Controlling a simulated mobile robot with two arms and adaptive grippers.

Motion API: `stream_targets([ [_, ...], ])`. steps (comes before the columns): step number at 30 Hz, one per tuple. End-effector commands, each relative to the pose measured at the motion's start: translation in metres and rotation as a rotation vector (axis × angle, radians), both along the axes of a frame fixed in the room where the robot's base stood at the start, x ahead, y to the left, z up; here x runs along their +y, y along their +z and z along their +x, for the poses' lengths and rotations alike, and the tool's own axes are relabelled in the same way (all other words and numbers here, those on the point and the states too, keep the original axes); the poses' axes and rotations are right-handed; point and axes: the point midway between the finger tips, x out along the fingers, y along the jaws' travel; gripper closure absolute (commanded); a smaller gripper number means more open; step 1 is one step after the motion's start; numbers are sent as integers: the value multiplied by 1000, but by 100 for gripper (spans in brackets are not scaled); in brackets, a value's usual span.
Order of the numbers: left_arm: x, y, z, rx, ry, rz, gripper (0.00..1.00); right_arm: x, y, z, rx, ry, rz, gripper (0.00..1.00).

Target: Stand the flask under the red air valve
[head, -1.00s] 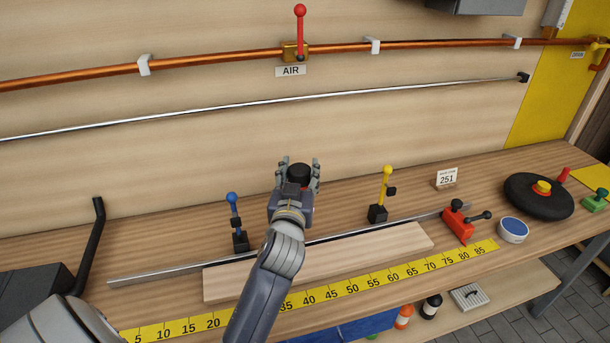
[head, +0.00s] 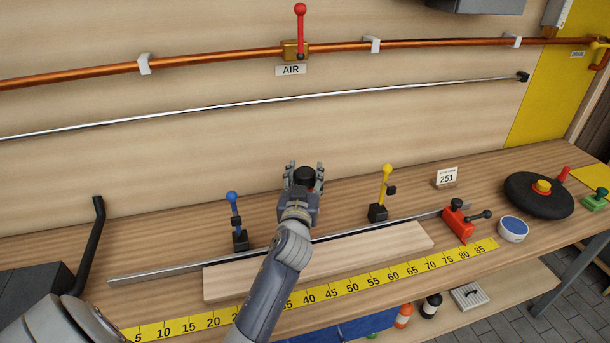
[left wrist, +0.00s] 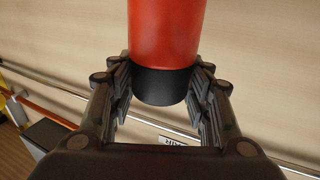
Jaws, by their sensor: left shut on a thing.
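The red air valve (head: 300,30) is a red lever on the copper pipe, above the AIR label (head: 291,70). My left gripper (head: 304,175) is shut on the flask, near the back of the bench, roughly below that valve. In the head view only the flask's black end (head: 304,178) shows between the fingers; the gripper hides the rest. In the left wrist view the flask (left wrist: 166,35) has a red body and a black end, between the gripper's fingers (left wrist: 165,90). I cannot tell whether the flask touches the bench. My right gripper is not in view.
A blue-topped stand (head: 237,225) and a yellow-topped stand (head: 382,195) flank the gripper. A pale board (head: 380,251), a metal rail (head: 170,273) and a yellow ruler (head: 370,285) lie in front. A red clamp (head: 458,222) is at the right. Bare bench lies behind the stands.

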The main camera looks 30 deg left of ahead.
Motion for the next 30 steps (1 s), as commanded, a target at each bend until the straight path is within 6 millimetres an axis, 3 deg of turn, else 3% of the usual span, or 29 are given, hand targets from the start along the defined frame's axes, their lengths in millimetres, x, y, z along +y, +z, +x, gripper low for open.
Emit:
stream_targets([
  [1,0,-1,0,0,0,-1,48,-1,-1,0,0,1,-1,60],
  [3,0,-1,0,0,0,0,35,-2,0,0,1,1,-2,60],
  [16,0,5,0,0,0,1,35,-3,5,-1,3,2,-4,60],
  [20,-9,1,-16,1,-1,-3,35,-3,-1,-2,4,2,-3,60],
  [30,-41,0,-81,1,1,-4,35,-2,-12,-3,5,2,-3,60],
])
